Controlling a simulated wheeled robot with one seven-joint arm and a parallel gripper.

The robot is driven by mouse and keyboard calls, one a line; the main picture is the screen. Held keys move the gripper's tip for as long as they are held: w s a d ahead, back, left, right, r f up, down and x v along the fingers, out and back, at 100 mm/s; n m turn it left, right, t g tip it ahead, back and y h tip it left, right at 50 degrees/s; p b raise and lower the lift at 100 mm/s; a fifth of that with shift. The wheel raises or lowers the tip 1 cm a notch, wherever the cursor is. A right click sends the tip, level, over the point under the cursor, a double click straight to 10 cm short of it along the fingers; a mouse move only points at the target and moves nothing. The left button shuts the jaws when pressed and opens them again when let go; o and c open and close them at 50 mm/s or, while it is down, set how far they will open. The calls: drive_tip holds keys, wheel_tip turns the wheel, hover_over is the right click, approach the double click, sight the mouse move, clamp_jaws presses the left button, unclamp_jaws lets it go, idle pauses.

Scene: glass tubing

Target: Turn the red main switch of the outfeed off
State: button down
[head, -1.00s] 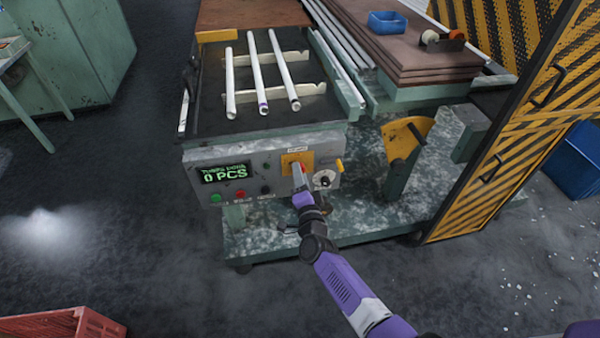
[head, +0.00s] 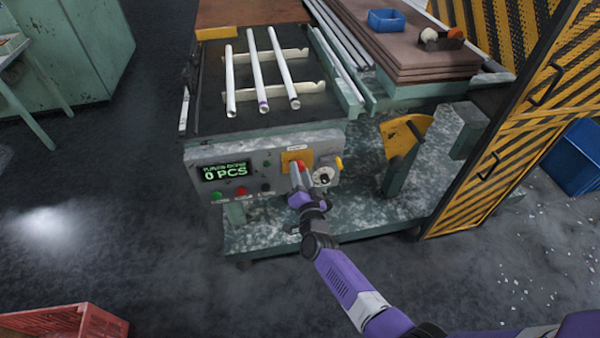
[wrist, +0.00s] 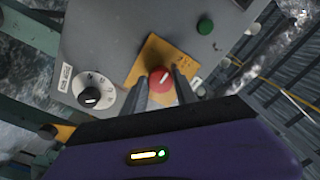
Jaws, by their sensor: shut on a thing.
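The red main switch (wrist: 161,80) is a round red knob with a white mark on a yellow-orange plate (wrist: 148,55) on the front of the outfeed's control panel. In the wrist view, my gripper (wrist: 161,88) has one finger on each side of the knob and is shut on it. In the head view, the red switch (head: 301,168) shows just above my gripper (head: 299,178), which reaches the panel from below. The gripper hides part of the knob and plate there.
A black and white dial (wrist: 90,97) sits beside the switch. A green button (wrist: 205,26) is also on the panel. The display (head: 225,172) reads 0 PCS. Several glass tubes (head: 257,75) lie on top. A striped yellow-black guard (head: 520,125) stands at the right.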

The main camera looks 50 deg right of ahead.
drive_tip(key=shift+f, duration=0.1)
drive_tip(key=c, duration=1)
unclamp_jaws()
drive_tip(key=shift+o, duration=0.2)
drive_tip(key=p+v, duration=0.1)
drive_tip(key=v, duration=0.7)
drive_tip(key=shift+w, duration=0.1)
